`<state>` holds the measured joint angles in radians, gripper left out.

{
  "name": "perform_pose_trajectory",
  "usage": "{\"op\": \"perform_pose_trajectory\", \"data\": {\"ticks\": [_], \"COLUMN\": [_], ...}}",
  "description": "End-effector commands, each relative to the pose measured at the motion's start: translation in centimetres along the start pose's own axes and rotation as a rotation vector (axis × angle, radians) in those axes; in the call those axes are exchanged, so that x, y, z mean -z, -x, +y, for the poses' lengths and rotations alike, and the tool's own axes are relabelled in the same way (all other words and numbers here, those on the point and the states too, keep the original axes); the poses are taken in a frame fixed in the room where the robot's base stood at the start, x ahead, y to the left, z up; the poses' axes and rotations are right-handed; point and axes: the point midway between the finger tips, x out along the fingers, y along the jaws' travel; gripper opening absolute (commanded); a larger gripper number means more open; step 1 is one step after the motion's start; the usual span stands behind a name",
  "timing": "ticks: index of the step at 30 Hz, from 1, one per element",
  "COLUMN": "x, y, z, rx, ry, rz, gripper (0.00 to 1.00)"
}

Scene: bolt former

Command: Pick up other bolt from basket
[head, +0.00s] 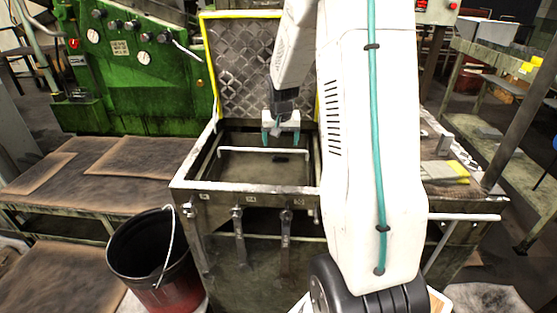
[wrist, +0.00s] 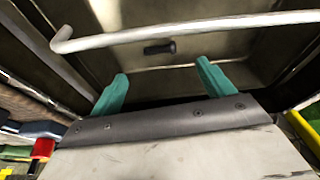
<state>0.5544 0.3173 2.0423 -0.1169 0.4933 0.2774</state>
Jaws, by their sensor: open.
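A dark bolt (wrist: 160,47) lies on its side on the floor of the metal basket (wrist: 225,43). In the head view the bolt (head: 283,158) is a small dark shape inside the basket (head: 235,168). My gripper (head: 281,138) is over the basket, its teal fingers pointing down, apart and empty. In the wrist view the bolt shows beyond the gap between the fingertips of my gripper (wrist: 161,70), not touching them. The exact height of my gripper above the bolt is hard to tell.
A pale handle bar (wrist: 190,29) crosses the basket, close to my fingers; it also shows in the head view (head: 265,150). A diamond-plate panel (head: 240,65) stands behind. A black bucket (head: 125,262) is at the lower left, and a green machine (head: 130,60) at the back left.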

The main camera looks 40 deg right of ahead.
Motion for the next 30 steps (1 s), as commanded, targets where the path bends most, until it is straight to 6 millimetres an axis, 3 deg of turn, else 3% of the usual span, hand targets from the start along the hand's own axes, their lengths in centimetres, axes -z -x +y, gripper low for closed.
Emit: {"op": "perform_pose_trajectory", "data": {"ticks": [5,19,29,30], "x": [0.5,0.3,0.3,0.3], "y": [-2.0,-8.1,-8.9,-8.9], "z": [0.7,0.0,0.0,0.0], "rx": [-0.004,-0.003,-0.003,-0.003], "ry": [-0.018,-0.016,-0.017,-0.017], "rz": [0.003,0.001,0.004,0.004], "gripper": [0.81,0.81,0.81,0.75]}}
